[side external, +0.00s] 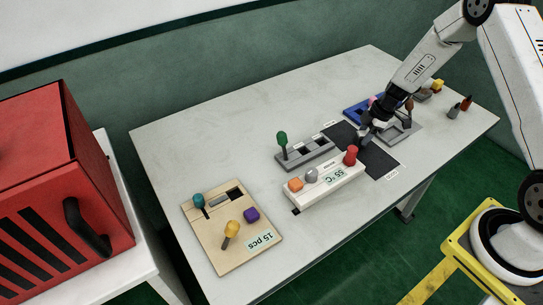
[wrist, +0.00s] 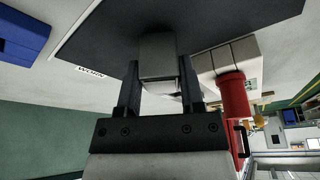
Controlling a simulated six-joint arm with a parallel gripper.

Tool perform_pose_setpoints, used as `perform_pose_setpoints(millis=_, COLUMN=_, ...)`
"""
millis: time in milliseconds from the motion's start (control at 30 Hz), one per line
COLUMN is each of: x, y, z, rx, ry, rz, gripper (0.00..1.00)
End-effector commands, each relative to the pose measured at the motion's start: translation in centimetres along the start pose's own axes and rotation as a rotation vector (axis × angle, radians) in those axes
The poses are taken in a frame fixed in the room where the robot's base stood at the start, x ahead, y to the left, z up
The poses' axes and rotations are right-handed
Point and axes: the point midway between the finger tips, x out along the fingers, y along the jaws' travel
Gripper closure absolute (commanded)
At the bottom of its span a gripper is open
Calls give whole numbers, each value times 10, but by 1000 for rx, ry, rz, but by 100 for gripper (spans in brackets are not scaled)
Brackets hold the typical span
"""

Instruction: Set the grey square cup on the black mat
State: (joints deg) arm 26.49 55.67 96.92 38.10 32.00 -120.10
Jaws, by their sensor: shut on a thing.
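The grey square cup (wrist: 158,56) is between the two fingers of my gripper (wrist: 160,88) in the wrist view, and the gripper is shut on it. The black mat (wrist: 225,22) spreads behind the cup in the wrist view. In the side view the black mat (side external: 381,162) lies on the white table, partly covered by my gripper (side external: 366,137), which is low over it. The cup is too small and dark there to make out clearly. I cannot tell whether its base touches the mat.
A white block (side external: 325,187) with orange, grey and red knobs stands close in front of the mat; its red knob (wrist: 233,95) is near my right finger in the wrist view. A grey slotted rack (side external: 305,153), blue tray (side external: 356,109) and wooden board (side external: 225,258) surround the area.

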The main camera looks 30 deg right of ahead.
Motion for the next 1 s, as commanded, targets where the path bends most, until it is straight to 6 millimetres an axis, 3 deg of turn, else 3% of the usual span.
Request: perform_pose_setpoints(millis=1000, x=7, y=0, z=2, rx=0, ry=1, rz=0, gripper=100)
